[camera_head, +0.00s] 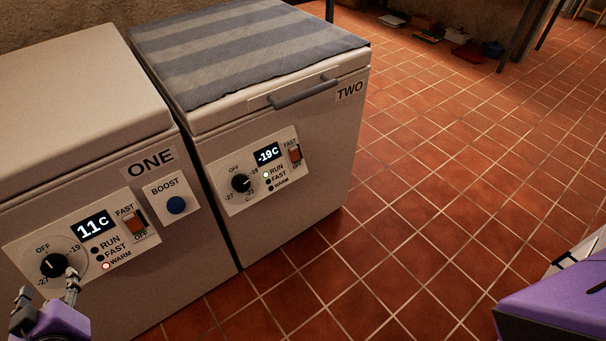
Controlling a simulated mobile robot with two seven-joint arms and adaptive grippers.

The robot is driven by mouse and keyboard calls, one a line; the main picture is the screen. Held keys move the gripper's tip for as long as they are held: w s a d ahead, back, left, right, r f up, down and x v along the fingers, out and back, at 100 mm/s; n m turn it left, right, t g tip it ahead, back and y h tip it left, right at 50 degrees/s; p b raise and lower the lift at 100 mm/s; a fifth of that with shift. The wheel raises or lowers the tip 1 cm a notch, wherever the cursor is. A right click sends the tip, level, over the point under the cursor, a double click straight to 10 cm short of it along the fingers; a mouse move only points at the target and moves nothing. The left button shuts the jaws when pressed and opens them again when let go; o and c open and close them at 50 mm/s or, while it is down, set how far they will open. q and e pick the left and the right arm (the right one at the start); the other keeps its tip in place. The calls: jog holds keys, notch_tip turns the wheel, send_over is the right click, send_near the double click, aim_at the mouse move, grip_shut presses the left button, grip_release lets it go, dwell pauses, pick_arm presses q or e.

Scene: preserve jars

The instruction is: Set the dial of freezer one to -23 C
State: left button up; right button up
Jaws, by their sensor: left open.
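Freezer one (150,245) is a white chest at the left, labelled ONE. Its dial (54,265) is a black knob on the front panel, with OFF, -19 and -27 printed around it. The knob's white mark seems to point up toward OFF; the lower right of the scale is hidden by a finger. The display (93,226) reads 11 C and the red WARM lamp (106,266) is lit. My left gripper (47,288) is open, with its fingertips just below the dial; I cannot tell whether they touch it. My right gripper's fingers are out of view.
The tiled floor (450,180) to the right is clear.

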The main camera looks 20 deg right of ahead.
aim_at(55, 267)
pick_arm(q)
jog(key=b+x, duration=0.1)
jog(key=x, duration=0.6)
jog(key=shift+r, duration=0.15)
jog(key=shift+w+a, duration=0.2)
jog(key=shift+w, duration=0.25)
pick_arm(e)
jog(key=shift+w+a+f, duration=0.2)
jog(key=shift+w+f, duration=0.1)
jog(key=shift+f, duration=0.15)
